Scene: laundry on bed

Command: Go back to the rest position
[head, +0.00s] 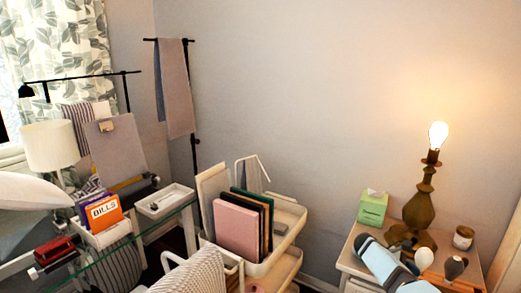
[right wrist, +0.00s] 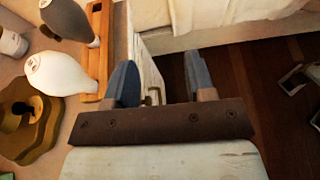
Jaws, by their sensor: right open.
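My right gripper (right wrist: 160,62) is in the right wrist view, with its two blue fingers spread apart and nothing between them. Its fingers are beside the corner of the nightstand (right wrist: 145,70), partly over the dark floor. A white bulb-shaped item (right wrist: 62,76) and a dark one (right wrist: 66,18) are left of the fingers, apart from them. In the head view, I cannot make out the right fingertips. My left gripper is in neither view.
The nightstand (head: 345,263) holds a lit lamp (head: 427,195), a green tissue box (head: 373,208) and a jar (head: 463,237). A cart (head: 290,238) with folders stands mid-view. A glass desk (head: 105,258) is at left. Pale bedding (right wrist: 215,22) borders the floor.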

